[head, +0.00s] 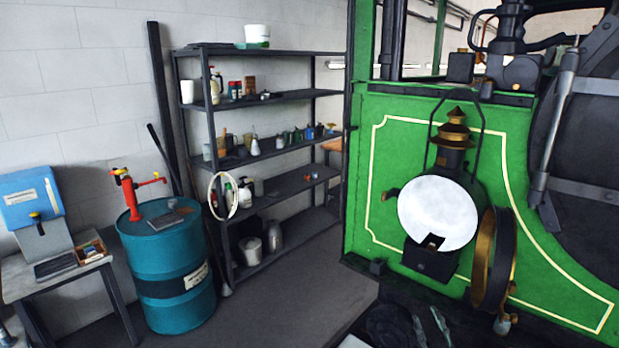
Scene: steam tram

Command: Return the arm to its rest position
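A dark shape with pale strips at the bottom edge, below the lamp, appears to be my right gripper (428,321). It is dark against dark, so its fingers cannot be made out clearly, and I cannot tell whether it is open or shut. I see nothing held in it. My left gripper is not in view. The lamp (438,212) hangs on the green tram front, with a brass top, a white round face and a brass-rimmed round door (494,262) swung out to the right.
The green tram panel (385,160) fills the right side. A teal drum (165,262) with a red pump (130,190) stands at left, beside a small table (90,268) with a blue box (32,198). A dark shelf rack (265,97) stands behind. The grey floor (300,300) between is clear.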

